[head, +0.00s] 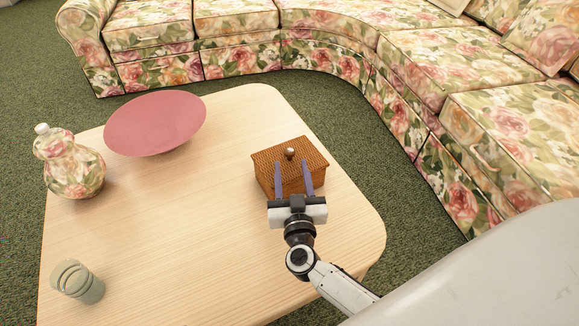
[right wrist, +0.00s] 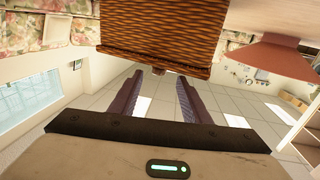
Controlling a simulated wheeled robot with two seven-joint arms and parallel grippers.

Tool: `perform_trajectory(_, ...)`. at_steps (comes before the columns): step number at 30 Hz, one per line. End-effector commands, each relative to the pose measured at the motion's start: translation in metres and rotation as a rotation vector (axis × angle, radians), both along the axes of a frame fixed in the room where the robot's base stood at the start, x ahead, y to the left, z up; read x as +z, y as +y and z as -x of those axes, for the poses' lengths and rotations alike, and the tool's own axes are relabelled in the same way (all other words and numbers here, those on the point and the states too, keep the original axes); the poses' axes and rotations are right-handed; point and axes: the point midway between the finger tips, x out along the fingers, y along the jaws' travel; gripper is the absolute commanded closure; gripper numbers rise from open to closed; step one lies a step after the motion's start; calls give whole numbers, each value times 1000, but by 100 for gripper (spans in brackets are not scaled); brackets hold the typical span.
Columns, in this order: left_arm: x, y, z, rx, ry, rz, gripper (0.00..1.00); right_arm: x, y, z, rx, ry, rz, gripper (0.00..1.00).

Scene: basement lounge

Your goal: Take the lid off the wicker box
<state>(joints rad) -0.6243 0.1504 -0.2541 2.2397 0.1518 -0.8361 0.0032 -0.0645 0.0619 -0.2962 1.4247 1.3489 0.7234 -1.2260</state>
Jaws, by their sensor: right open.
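The wicker box (head: 265,179) is brown and woven and stands on the right part of the wooden table. Its lid (head: 308,153) sits on top, with a small round metallic knob (head: 289,152) at its middle. In the right wrist view the wicker box (right wrist: 160,25) appears upside down at the top, with the lid edge (right wrist: 150,63) lowest. My right gripper (head: 292,164) is open and empty, its two purple fingers reaching towards the knob from the near side. The fingers also show in the right wrist view (right wrist: 160,77). My left gripper is not in view.
The table (head: 190,225) also holds a pink bowl (head: 155,122), a floral vase (head: 70,165) and a glass (head: 78,282), all to the left. The table's middle is clear. A floral sofa (head: 330,30) curves around the back and right.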

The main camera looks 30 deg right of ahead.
Motion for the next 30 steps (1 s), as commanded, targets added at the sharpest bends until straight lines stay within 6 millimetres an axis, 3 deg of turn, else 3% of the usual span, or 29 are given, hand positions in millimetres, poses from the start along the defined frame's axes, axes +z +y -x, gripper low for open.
perform_trajectory(12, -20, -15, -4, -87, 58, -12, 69, -2, -21, -43, 2, -5, 0, 57)
perform_trajectory(16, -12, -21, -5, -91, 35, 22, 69, -1, -27, -58, 3, -2, 0, 57)
perform_trajectory(25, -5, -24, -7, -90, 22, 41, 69, 2, -30, -63, 3, 0, 0, 57)
perform_trajectory(26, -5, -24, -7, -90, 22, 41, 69, 2, -29, -63, 3, 0, 0, 59)
perform_trajectory(30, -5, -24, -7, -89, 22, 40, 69, 2, -29, -63, 3, 0, 0, 82)
